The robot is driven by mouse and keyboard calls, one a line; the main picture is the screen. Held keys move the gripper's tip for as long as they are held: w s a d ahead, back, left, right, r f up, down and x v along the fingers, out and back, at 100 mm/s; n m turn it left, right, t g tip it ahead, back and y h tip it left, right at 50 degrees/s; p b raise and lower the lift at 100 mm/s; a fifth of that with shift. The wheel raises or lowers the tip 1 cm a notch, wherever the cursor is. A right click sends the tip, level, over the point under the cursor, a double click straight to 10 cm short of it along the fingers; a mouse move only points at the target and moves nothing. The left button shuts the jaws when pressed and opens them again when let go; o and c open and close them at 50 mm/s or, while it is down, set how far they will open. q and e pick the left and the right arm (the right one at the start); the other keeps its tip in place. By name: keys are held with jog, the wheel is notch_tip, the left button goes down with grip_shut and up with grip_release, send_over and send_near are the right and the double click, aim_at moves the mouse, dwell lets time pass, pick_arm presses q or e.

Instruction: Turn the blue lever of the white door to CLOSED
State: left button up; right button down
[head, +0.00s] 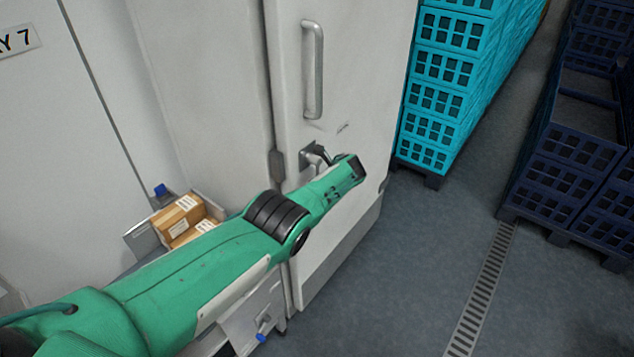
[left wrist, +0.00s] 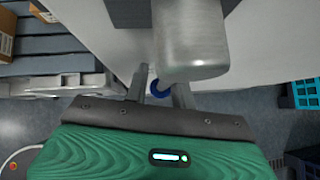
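The white door (head: 345,60) stands upright in the middle of the head view, with a metal latch mount (head: 313,153) on its face. My green left arm crosses in front of it and hides most of the lever and the left gripper. In the left wrist view a thick metal lever part (left wrist: 190,45) comes down from the top, with a blue end (left wrist: 157,88) below it. The fingers of my left gripper (left wrist: 160,88) are apart, one on each side of the blue end. I cannot tell whether they touch it. My right gripper is not in view.
A vertical metal pull handle (head: 313,68) is above the latch. Cardboard boxes (head: 180,213) sit left of the door. Stacked turquoise crates (head: 440,90) and dark blue crates (head: 560,170) stand to the right. The grey floor (head: 430,240) with a drain grate (head: 485,285) is clear.

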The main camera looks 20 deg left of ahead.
pick_arm(q)
jog(key=shift+o, duration=0.2)
jog(key=shift+r, duration=0.1)
jog(key=shift+d+r, duration=0.1)
jog(key=shift+r, duration=0.05)
jog(key=p+v, duration=0.8)
jog(key=v, duration=0.5)
jog(key=shift+s+d+r, duration=0.1)
dwell(0.3)
